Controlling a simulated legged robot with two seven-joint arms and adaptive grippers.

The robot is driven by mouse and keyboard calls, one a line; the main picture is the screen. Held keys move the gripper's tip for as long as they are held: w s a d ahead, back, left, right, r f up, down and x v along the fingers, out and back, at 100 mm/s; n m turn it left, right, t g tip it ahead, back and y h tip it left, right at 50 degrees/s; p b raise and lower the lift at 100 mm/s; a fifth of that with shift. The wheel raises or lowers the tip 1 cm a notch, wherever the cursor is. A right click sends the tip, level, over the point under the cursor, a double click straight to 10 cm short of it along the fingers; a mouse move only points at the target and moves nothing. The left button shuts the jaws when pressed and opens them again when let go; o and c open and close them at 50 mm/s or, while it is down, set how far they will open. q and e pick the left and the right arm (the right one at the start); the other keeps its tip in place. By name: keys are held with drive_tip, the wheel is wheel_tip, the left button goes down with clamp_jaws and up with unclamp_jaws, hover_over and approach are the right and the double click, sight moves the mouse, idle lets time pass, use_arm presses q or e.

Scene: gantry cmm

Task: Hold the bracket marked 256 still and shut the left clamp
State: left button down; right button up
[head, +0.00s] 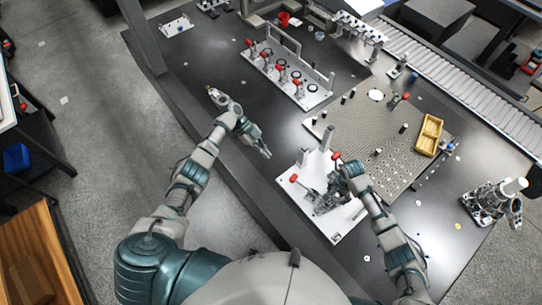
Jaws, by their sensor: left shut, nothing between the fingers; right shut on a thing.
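A white fixture plate (345,222) lies near the table's front edge, with white upright blocks at its back. The left clamp's red handle (293,178) sticks out at the plate's left side; whether it is locked is too small to tell. A second red handle (336,156) stands at the back right. A grey metal bracket (322,204) sits between them, partly hidden by my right gripper; its marking is not legible. My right gripper (334,193) is shut on the bracket. My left gripper (266,152) is shut and empty, behind and left of the left handle, apart from it.
A perforated plate (385,125) with posts and a yellow bin (429,134) lies behind right. A long white fixture (290,76) with several red-handled clamps stands behind my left gripper. A metal device (490,200) stands far right. Dark table surface is bare around the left gripper.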

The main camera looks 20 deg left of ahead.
drive_tip(key=shift+w+d+r, duration=0.1)
drive_tip(key=shift+w+r, duration=0.15)
drive_tip(key=shift+w, duration=0.1)
drive_tip(key=o, duration=1.4)
drive_tip(key=shift+o, duration=1.2)
drive_tip(key=shift+f, duration=0.2)
drive_tip(key=shift+s, duration=0.1)
wheel_tip(320, 180, up, 12)
drive_tip(key=shift+f, duration=0.1)
